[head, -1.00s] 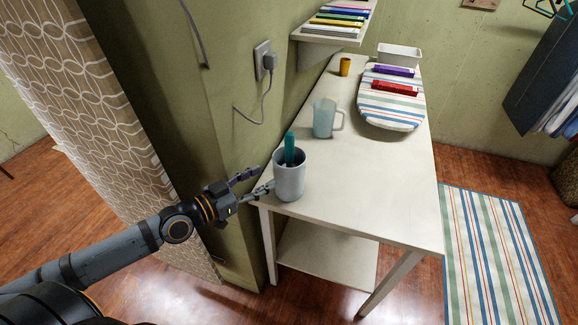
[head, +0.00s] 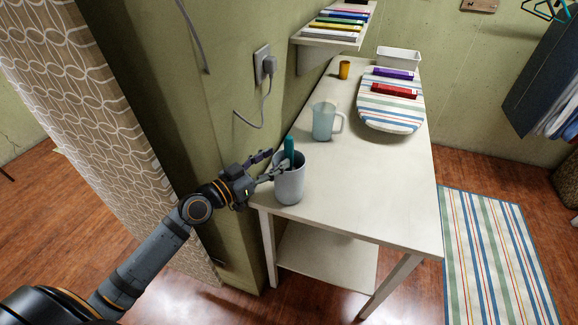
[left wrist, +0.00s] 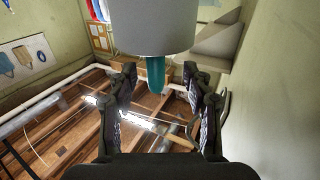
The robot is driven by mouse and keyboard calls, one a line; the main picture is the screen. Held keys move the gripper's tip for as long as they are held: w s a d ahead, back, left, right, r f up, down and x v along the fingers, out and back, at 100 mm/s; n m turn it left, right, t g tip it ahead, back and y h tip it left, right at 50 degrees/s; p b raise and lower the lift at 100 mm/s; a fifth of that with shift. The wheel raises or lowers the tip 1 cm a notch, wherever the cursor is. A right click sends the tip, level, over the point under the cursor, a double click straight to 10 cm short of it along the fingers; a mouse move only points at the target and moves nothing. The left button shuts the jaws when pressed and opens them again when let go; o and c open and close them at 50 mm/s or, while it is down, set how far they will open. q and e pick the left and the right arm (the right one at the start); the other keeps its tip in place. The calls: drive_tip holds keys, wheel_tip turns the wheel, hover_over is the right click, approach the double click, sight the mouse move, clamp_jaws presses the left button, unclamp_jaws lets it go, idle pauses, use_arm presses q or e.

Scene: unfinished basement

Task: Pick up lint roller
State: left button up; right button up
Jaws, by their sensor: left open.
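A grey-white cup (head: 289,183) stands upright at the near left corner of the white table. A teal handle, apparently the lint roller (head: 289,148), sticks up out of it; its lower part is hidden in the cup. My left gripper (head: 272,164) is open and empty at the cup's left rim, fingers pointing at the handle. In the left wrist view the scene appears upside down; the cup (left wrist: 155,25) is at the top and the teal handle (left wrist: 155,74) hangs between the open fingertips, not gripped. My right gripper is not in view.
On the table (head: 385,170) stand a translucent pitcher (head: 324,122), an orange cup (head: 344,70), a white bin (head: 398,57) and a striped board (head: 390,112) with books. The wall (head: 235,130) with an outlet and cord rises close to the left. The table's right front is clear.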

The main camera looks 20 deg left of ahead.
sight(286, 155)
use_arm(q)
drive_tip(key=shift+w+d+r, duration=0.1)
drive_tip(key=shift+w+d, duration=0.2)
drive_tip(key=shift+w, duration=0.15)
drive_tip(key=p+x, duration=0.2)
drive_tip(key=x, duration=0.2)
drive_tip(key=shift+d, duration=0.35)
drive_tip(key=shift+w+d+f, duration=0.1)
drive_tip(key=shift+w+f, duration=0.05)
drive_tip(key=shift+f, duration=0.05)
clamp_jaws()
